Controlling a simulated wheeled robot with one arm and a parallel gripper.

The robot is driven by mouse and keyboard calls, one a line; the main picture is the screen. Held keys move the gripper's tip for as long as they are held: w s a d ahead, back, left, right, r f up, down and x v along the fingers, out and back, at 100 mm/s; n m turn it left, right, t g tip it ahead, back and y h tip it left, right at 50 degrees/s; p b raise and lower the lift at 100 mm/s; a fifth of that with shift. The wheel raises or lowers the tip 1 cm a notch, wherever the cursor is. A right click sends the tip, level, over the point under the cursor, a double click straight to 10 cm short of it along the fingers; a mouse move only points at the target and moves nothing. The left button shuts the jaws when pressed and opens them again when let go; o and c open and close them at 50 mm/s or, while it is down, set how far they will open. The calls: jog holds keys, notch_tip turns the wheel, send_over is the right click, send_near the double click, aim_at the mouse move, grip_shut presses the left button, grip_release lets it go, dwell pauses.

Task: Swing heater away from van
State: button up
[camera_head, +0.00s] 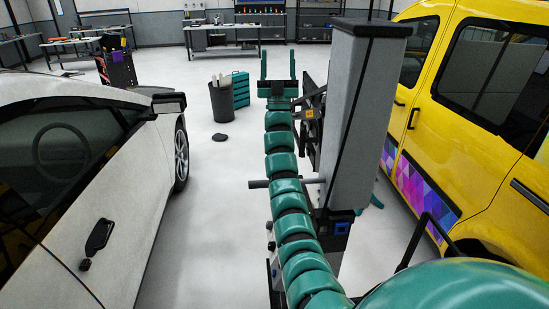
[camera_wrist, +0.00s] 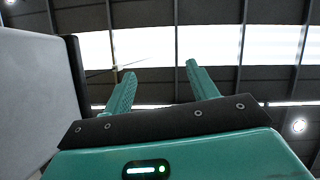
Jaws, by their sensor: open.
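The heater (camera_head: 352,110) appears to be the tall grey panel with a black top, standing upright just right of my arm. The yellow van (camera_head: 475,120) is to its right, with a purple and pink patterned wrap on its lower side. A grey bar (camera_head: 258,184) shows left of my arm at the heater's lower level; its join is hidden. My gripper (camera_head: 278,66) is raised left of the heater, open and empty, fingers pointing up. In the wrist view, the open fingers (camera_wrist: 160,78) point at the ceiling, and a grey panel (camera_wrist: 38,95), likely the heater, fills the left side.
A white car (camera_head: 80,190) stands on the left. A black bin (camera_head: 222,101), a teal case (camera_head: 240,88) and a dark flat object (camera_head: 220,137) are on the floor ahead. Workbenches line the back. The floor (camera_head: 205,230) between car and arm is clear.

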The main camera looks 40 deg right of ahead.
jog(key=w+d+r+n+g+y+p, duration=0.1)
jog(key=w+d+n+g+y, duration=0.4)
jog(key=w+d, duration=0.65)
jog(key=n+g+y+p, duration=0.1)
jog(key=n+g+y, duration=1.2)
jog(key=g+y, duration=0.45)
send_near(263, 184)
jog(key=shift+w+d+f, duration=0.15)
jog(key=shift+w+d, duration=0.05)
jog(key=shift+w, duration=0.2)
jog(key=shift+w+d+f, duration=0.15)
jog(key=shift+w+f, duration=0.05)
jog(key=shift+w, duration=0.25)
jog(key=shift+s+a+f+g, duration=0.15)
jog(key=shift+a+f+g, duration=0.05)
jog(key=shift+g, duration=0.05)
jog(key=shift+f+b, duration=0.3)
jog(key=shift+b, duration=0.1)
jog(key=b+x, duration=0.4)
jog(key=x, duration=0.2)
jog(key=shift+a+f+b, duration=0.1)
jog(key=shift+f+b, duration=0.1)
jog(key=shift+b, duration=0.2)
jog(key=shift+p+x, duration=0.3)
jog(key=shift+x, duration=1.05)
